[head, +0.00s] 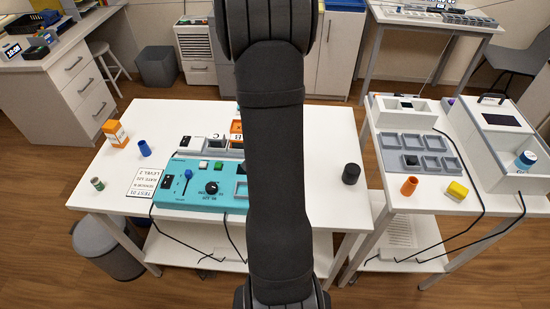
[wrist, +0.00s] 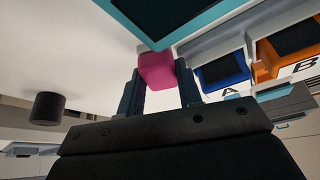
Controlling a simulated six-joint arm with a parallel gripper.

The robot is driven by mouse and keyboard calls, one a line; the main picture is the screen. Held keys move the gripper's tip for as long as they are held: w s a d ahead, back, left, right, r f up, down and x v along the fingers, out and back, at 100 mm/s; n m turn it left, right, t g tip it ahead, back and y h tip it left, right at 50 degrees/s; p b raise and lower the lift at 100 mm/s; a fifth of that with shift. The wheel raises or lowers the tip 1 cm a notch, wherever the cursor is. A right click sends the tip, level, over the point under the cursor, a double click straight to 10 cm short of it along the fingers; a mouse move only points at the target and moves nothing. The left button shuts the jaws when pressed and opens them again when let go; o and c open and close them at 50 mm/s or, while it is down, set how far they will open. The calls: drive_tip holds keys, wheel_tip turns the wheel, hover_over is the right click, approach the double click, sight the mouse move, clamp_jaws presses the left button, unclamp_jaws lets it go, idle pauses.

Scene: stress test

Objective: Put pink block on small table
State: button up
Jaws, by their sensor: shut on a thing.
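In the wrist view my gripper (wrist: 162,85) is shut on a pink block (wrist: 157,70), which sits between the two fingertips. The block is close to the edge of the teal box (wrist: 205,24); I cannot tell whether they touch. In the head view my arm hides both the gripper and the block. The small white table (head: 430,202) stands at the right in the head view, with a narrow gap between it and the larger white table (head: 320,130).
The small table holds a grey tray (head: 418,173), an orange cylinder (head: 409,185), a yellow block (head: 457,190) and a white device (head: 490,150). A black cylinder (head: 351,173) stands near the large table's right edge. The teal control box (head: 178,195) and lettered bins are on the large table.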

wheel_tip(320, 180, up, 3)
drive_tip(key=shift+f, duration=0.2)
drive_tip(key=s+d+r, duration=0.5)
drive_tip(key=d+r, duration=0.2)
drive_tip(key=d, duration=0.4)
drive_tip(key=w+a+f+n, duration=0.1)
drive_tip(key=w+a+f, duration=0.1)
drive_tip(key=w+f, duration=0.1)
drive_tip(key=w+a+f+n+y, duration=0.1)
drive_tip(key=w+a+f+n, duration=0.1)
drive_tip(key=w, duration=0.3)
drive_tip(key=w+a+f+n, duration=0.1)
drive_tip(key=w+a+f, duration=0.1)
drive_tip(key=w+f, duration=0.1)
drive_tip(key=shift+w+a+f+n+y, duration=0.15)
drive_tip(key=shift+w+f+n+y, duration=0.2)
drive_tip(key=shift+w, duration=0.35)
drive_tip(key=shift+t, duration=0.3)
